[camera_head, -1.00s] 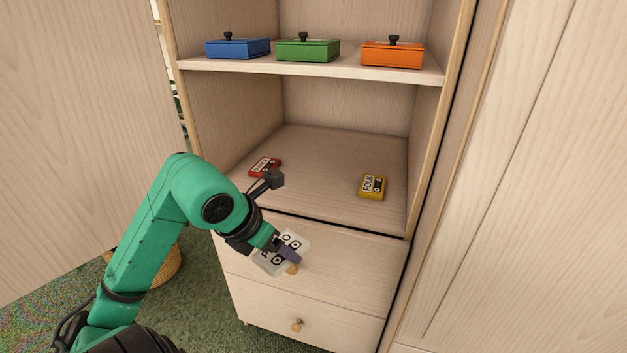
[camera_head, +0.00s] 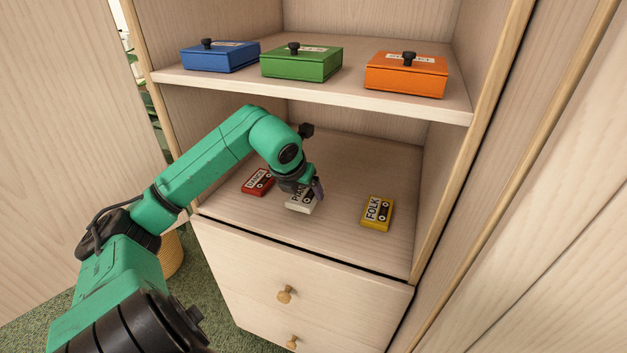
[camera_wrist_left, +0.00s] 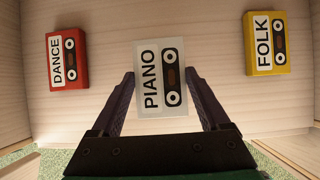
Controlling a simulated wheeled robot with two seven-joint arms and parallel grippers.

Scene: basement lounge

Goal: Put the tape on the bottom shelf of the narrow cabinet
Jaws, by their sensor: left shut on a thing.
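The white tape labelled PIANO (camera_head: 300,203) is in my left gripper (camera_head: 308,192), over the bottom shelf (camera_head: 345,235) of the narrow cabinet. In the left wrist view the tape (camera_wrist_left: 161,77) lies between the two fingers of the gripper (camera_wrist_left: 161,95), which are shut on its sides. I cannot tell whether the tape touches the shelf. A red DANCE tape (camera_head: 257,182) lies on the shelf to its left. A yellow FOLK tape (camera_head: 377,213) lies to its right. My right gripper is not in view.
The shelf above holds a blue box (camera_head: 220,57), a green box (camera_head: 301,63) and an orange box (camera_head: 405,75). Drawers with wooden knobs (camera_head: 286,295) are below. A cabinet side post (camera_head: 470,150) stands at the right. Bare shelf lies between the white and yellow tapes.

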